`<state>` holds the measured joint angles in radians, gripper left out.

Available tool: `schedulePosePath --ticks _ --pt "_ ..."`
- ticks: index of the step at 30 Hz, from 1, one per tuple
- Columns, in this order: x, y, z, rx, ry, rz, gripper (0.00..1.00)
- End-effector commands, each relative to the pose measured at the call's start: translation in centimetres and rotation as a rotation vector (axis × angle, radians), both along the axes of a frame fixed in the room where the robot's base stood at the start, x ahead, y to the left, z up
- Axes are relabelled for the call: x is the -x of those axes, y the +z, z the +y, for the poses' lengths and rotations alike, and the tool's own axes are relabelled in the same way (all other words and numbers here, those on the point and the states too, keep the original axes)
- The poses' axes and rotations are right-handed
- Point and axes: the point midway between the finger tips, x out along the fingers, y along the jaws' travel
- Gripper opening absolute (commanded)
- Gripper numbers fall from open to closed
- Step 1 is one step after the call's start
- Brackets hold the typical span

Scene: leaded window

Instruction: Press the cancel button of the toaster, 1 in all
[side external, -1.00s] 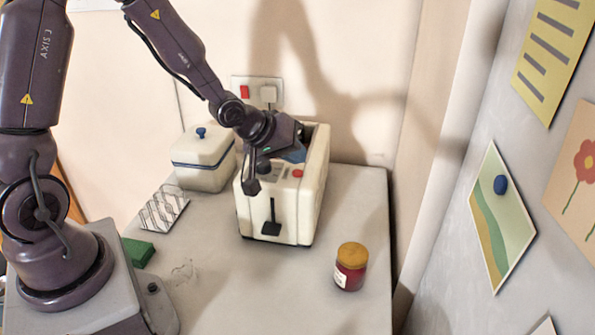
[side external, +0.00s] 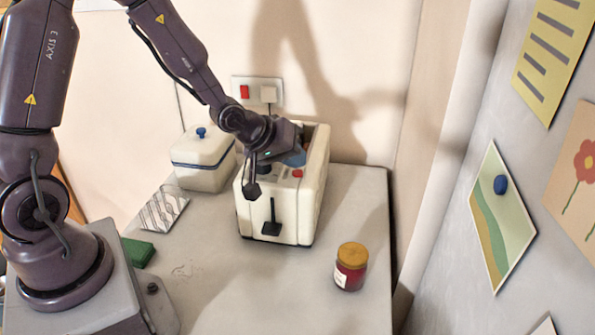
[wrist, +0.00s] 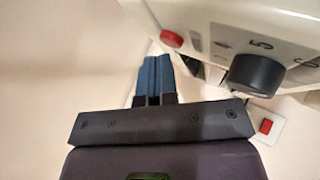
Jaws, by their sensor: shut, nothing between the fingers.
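The cream toaster (side external: 309,200) stands on the counter with a black lever (side external: 272,222) on its front. A small red button (side external: 297,173) sits on its top near the front edge. In the wrist view the red button (wrist: 171,38) is beside a black dial (wrist: 257,73) and printed marks. My gripper (side external: 296,159) is over the toaster top, with its blue fingers close behind the red button. In the wrist view the blue fingers (wrist: 152,78) are together and empty, and a gap shows between them and the button. My wrist hides part of the toaster top.
A white lidded box (side external: 203,160) stands left of the toaster. A jar with an orange lid (side external: 350,267) stands at the front right. A patterned card (side external: 163,208) and a green block (side external: 138,252) lie at left. A wall socket (side external: 257,91) is behind.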

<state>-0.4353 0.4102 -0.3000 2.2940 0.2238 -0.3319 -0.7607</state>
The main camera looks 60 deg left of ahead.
Motion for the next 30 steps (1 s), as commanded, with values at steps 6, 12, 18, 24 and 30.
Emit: schedulePosePath --ticks 6,12,18,24,30 --pt "0.00 -0.02 0.01 0.000 0.000 0.000 0.00" --pt "0.00 -0.20 0.02 0.000 0.000 0.000 0.00" --pt "-0.01 -0.44 0.03 -0.001 0.000 -0.001 0.00" --pt "0.00 -0.71 0.03 0.000 0.000 0.000 0.00" --pt "0.01 -0.75 0.02 0.000 0.000 0.000 0.00"
